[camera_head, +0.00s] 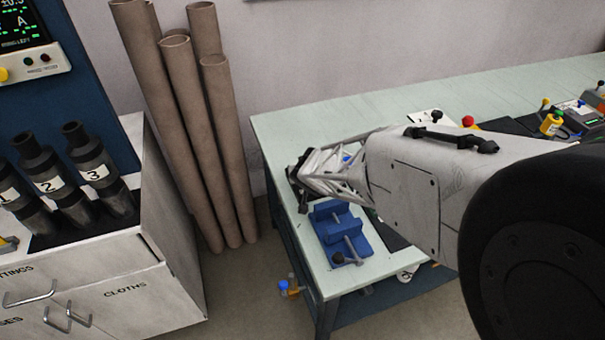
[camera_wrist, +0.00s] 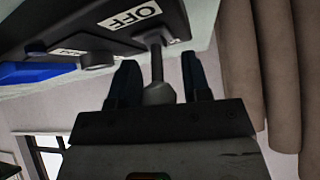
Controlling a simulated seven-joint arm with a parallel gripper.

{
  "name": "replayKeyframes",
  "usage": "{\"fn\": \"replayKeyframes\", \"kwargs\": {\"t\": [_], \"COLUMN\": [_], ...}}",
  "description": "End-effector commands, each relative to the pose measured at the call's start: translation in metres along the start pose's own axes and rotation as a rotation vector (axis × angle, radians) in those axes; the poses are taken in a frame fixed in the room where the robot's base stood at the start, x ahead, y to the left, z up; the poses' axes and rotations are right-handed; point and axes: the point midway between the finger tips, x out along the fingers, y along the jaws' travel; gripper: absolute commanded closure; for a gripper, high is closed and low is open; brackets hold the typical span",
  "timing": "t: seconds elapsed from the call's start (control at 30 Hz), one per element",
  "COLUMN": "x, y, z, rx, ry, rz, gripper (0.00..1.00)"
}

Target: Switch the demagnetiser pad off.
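The dark pad housing (camera_wrist: 95,22) fills the upper left of the wrist view, with a white OFF label (camera_wrist: 130,14) that reads upside down. A grey lever (camera_wrist: 157,65) with a rounded knob end stands out of it beside that label. My gripper (camera_wrist: 160,82) is open, with one dark finger on each side of the lever and a visible gap to each. I cannot tell which position the lever is in. In the head view my gripper (camera_head: 298,182) is at the bench's left end, and the pad is not clearly visible there.
A blue vise (camera_head: 342,235) sits on the pale bench (camera_head: 290,120) just below my gripper. Tall brown tubes (camera_head: 190,110) lean on the wall to the left. A cabinet (camera_head: 165,215) with numbered black cylinders stands further left. Coloured levers (camera_head: 551,122) are at the bench's right.

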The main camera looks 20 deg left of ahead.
Motion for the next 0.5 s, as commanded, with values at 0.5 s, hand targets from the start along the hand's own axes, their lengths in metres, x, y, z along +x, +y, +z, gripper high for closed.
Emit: {"fn": "replayKeyframes", "kwargs": {"t": [0.5], "x": [-0.0062], "y": [0.0005], "z": [-0.0006], "rx": [0.000], "ry": [0.000], "rz": [0.001], "gripper": [0.48]}}
